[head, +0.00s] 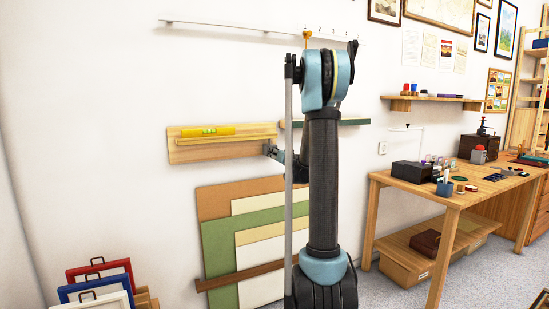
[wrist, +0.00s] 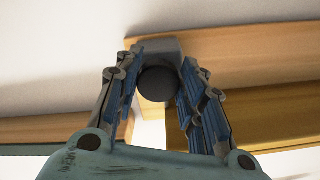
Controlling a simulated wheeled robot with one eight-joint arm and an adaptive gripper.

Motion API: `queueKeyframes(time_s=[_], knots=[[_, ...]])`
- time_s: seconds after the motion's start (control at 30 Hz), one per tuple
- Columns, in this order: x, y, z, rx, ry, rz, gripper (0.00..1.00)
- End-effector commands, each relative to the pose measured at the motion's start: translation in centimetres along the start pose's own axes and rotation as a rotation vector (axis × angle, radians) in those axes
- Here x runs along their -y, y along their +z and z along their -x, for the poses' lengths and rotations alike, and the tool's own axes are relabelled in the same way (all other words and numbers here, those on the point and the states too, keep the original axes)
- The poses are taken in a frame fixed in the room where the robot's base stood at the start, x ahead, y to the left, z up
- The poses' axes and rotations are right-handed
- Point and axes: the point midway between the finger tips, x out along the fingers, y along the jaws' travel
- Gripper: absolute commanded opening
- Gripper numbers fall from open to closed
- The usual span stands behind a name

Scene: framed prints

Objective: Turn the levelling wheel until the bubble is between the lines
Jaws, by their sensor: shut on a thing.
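A yellow spirit level (head: 208,131) with a green vial (head: 209,132) rests on a wooden ledge (head: 190,153) on the wall at the left of the head view. The vial is too small to tell where the bubble sits.
A green-edged shelf (head: 352,122) is fixed to the wall just right of my gripper. Boards (head: 215,240) lean against the wall below. Framed pieces (head: 98,285) stand at the lower left, and a wooden workbench (head: 460,203) is at the right.

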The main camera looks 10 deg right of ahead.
Motion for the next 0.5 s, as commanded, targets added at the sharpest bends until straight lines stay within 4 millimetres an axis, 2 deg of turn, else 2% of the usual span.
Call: queueKeyframes(time_s=[0.23,0.5], knots=[[-0.02,-0.04,0.02,-0.001,0.002,-0.124,0.13],[-0.05,-0.05,0.02,-0.001,0.003,-0.134,0.13]])
